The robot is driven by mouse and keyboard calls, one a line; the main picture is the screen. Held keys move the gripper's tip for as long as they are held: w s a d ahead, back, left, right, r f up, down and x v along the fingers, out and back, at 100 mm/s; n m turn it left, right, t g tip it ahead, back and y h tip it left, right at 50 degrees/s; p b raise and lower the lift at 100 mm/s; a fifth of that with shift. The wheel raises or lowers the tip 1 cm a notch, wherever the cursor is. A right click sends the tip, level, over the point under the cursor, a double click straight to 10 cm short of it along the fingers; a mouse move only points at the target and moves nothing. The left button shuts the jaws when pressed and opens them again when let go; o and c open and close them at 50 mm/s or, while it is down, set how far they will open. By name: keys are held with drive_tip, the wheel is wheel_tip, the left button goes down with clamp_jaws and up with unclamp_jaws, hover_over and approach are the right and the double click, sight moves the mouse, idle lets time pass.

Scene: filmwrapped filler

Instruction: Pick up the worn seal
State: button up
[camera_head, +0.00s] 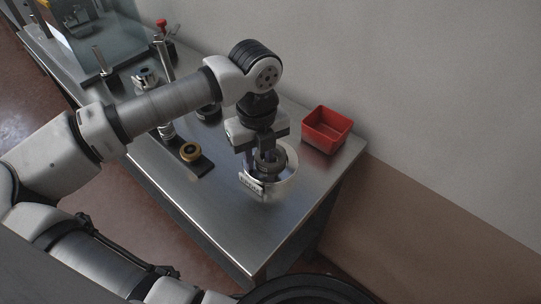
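My gripper (266,168) points down over a round shiny metal bowl (290,178) near the right end of the steel bench. Its fingers reach inside the bowl's rim. A dark grey rounded shape shows at the fingertips, but I cannot tell whether it is the worn seal or part of the gripper. The finger gap is too small and covered to read. A yellow ring (190,151) sits on a black block (201,166) left of the bowl. I cannot tell whether it is the worn seal.
A red open bin (326,130) stands at the bench's back right, near the wall. Metal fittings and posts (146,78) and a clear panel (109,45) stand to the left. The steel bench (248,228) is bare in front of the bowl.

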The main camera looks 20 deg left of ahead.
clamp_jaws()
drive_tip(key=shift+r, duration=0.15)
